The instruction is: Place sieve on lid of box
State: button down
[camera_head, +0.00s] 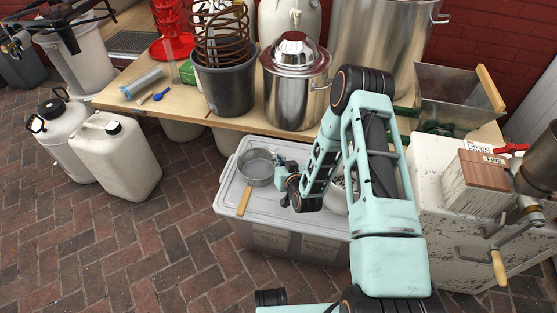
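A round metal sieve (257,170) with a wooden handle (244,201) rests on or just above the left part of the lid (268,219) of a translucent grey storage box (290,246). The handle points toward the box's front-left. My gripper (281,163) is low over the lid, close to the right side of the sieve's rim. The picture is too small to tell whether the fingers touch the rim or how wide apart they are. My arm hides the right part of the lid.
A light metal item (338,191) on the lid is partly hidden behind my arm. The wooden table (225,122) behind holds a steel pot (295,92) and a dark bucket with a copper coil (224,84). A grain mill cabinet (437,190) stands close on the right.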

jog(key=c, duration=2.2)
grip_release()
jog(key=shift+f, duration=0.1)
jog(key=shift+o, duration=0.2)
jog(key=p+v, duration=0.2)
jog(key=v, duration=1)
